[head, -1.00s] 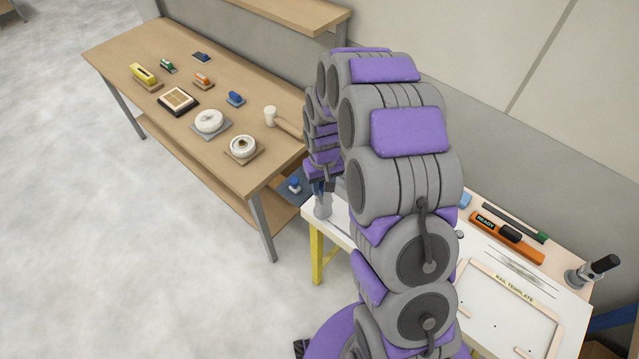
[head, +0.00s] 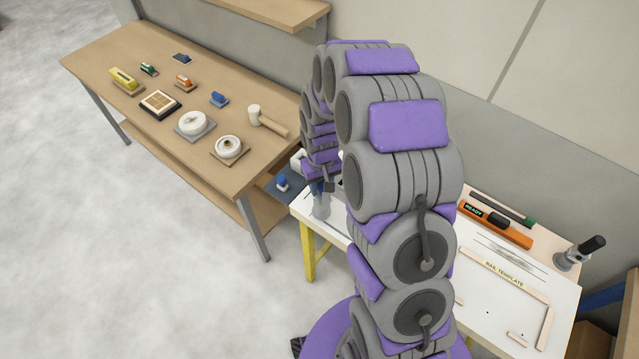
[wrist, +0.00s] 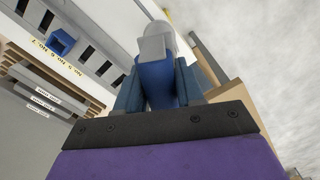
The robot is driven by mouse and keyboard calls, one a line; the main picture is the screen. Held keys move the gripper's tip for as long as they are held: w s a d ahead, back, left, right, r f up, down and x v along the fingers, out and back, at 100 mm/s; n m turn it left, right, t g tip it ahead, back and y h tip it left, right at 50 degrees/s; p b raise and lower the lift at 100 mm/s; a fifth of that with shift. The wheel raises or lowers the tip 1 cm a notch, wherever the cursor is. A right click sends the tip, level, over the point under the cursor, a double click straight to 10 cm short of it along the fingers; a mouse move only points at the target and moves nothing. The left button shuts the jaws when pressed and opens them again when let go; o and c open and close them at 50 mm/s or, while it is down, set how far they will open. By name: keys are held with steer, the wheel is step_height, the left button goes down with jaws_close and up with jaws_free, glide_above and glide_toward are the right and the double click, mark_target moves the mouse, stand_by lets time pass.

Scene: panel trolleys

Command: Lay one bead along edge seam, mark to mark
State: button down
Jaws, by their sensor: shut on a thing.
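In the head view my gripper (head: 321,186) is beyond my raised arm, low over the left end of the white-topped table (head: 470,275). In the wrist view my gripper (wrist: 158,82) has blue fingers on either side of a blue piece, with the tool's light grey block and pale rounded end (wrist: 153,47) beyond. I cannot make out the edge seam, its marks or any bead. My arm hides much of the table.
A wooden bench (head: 100,55) at left holds several small tools, a mallet (head: 268,121) and two round white items. The table carries an orange tool (head: 495,226), a rail template (head: 505,275) and a black-handled tool (head: 580,252). A slotted, numbered rack (wrist: 85,45) shows in the wrist view.

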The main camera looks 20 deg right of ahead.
steer(key=shift+s, duration=0.2)
steer(key=shift+s+d, duration=0.2)
steer(key=shift+s, duration=0.25)
stand_by(0.3)
steer(key=shift+r+p, duration=0.55)
steer(key=shift+r, duration=1.95)
steer(key=shift+f, duration=0.1)
